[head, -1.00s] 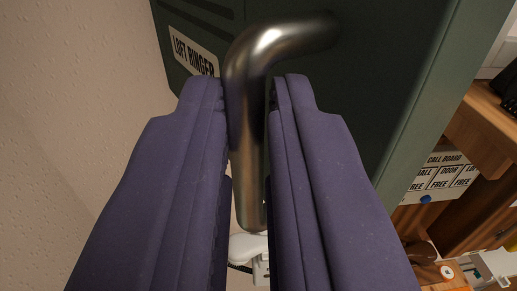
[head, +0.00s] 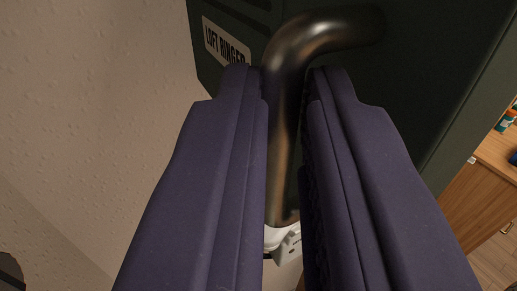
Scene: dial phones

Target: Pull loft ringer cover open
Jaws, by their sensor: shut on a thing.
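The loft ringer cover (head: 430,70) is a dark green panel at the upper right of the head view. It carries a pale label (head: 226,42) that reads "LOFT RINGER", partly hidden by my left finger. A bent metal handle (head: 318,35) stands out from the cover and runs down between my fingers. My gripper (head: 290,82) has two purple padded fingers, one on each side of the handle, shut on it. The lower end of the handle shows between the fingers.
A pale textured wall (head: 90,110) fills the left. A white object (head: 283,240) shows below the handle, mostly hidden. A wooden cabinet (head: 475,205) stands at the right, with small items on its top. A dark shape is at the lower left corner.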

